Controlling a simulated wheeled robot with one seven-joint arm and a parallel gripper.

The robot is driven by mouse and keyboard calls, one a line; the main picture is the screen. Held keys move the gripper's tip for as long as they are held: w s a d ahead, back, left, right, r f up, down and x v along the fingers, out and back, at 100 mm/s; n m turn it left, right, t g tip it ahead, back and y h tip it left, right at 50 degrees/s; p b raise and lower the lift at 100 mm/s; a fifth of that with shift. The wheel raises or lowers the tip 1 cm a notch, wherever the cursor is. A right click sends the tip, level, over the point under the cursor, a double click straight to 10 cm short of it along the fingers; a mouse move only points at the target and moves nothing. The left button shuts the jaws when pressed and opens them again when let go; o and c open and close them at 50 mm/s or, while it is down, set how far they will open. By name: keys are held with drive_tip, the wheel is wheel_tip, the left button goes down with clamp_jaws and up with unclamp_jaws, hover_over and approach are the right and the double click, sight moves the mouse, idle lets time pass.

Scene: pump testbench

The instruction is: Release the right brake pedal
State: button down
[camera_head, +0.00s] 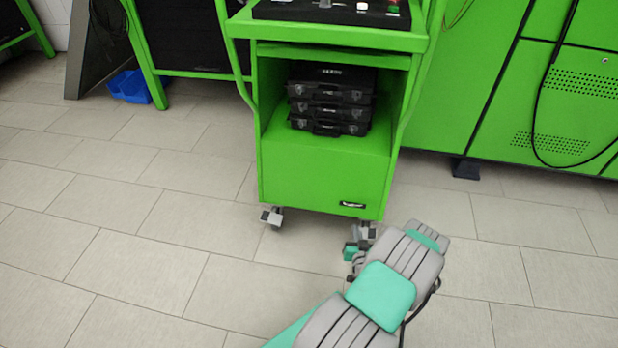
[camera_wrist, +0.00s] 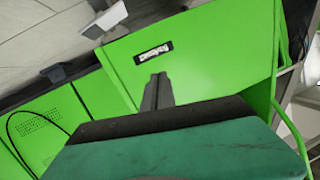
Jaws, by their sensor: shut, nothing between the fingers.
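The green cart (camera_head: 320,178) stands on casters. Its right front caster with the grey brake pedal (camera_head: 367,231) is under the right front corner, partly covered by my arm in the head view. In the wrist view, which is upside down, the grey pedal (camera_wrist: 104,20) shows at the top, beyond the cart's lower edge. Whether the pedal is pressed down or up cannot be told. My gripper (camera_wrist: 158,78) is shut and empty, its dark fingers in front of the cart's front panel near the label, apart from the pedal. In the head view its fingers are not clear.
The left front caster (camera_head: 271,216) has a similar grey pedal. Black cases (camera_head: 330,98) sit on the cart's shelf. A large green machine (camera_head: 505,100) stands at the right on a dark foot (camera_head: 465,168). Tiled floor (camera_head: 120,265) is clear in front and left.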

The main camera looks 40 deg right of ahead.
drive_tip(key=w+a+r+n+y+p, duration=0.3)
drive_tip(key=w+a+r+y, duration=0.1)
drive_tip(key=w+r, duration=0.4)
drive_tip(key=w+a+r+n+t+y+p, duration=0.1)
drive_tip(key=w+a+r+n+y+p, duration=0.2)
drive_tip(key=w+r, duration=0.5)
wheel_tip(320, 180, up, 3)
drive_tip(key=shift+a+f+n+y, duration=0.15)
drive_tip(key=shift+a+n+y, duration=0.55)
drive_tip(key=shift+a+y, duration=0.3)
